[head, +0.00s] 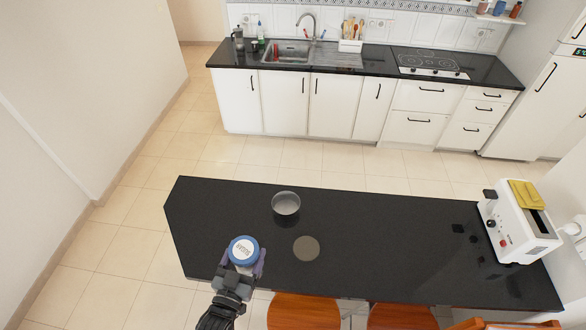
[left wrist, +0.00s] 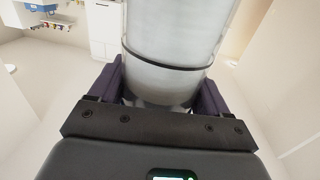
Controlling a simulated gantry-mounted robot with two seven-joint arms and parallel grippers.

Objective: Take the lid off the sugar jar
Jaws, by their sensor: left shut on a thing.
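The sugar jar shows in the head view from above as a round lid (head: 243,250) with a blue rim and a white centre lettered "SUGAR". The lid sits on the jar and hides most of its body. My left gripper (head: 245,269) is shut around the jar near the counter's front left edge. In the left wrist view the pale, see-through jar body (left wrist: 175,35) stands between the two purple fingers, with a dark ring around it. I cannot tell whether the jar's base touches the counter. My right gripper is not in view.
The black counter (head: 390,225) holds a grey bowl (head: 286,204) behind the jar and a flat beige disc (head: 306,249) to its right. A white toaster (head: 515,236) with a yellow item on top stands at the right end. Orange stools (head: 303,311) line the front. Mid-counter is mostly clear.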

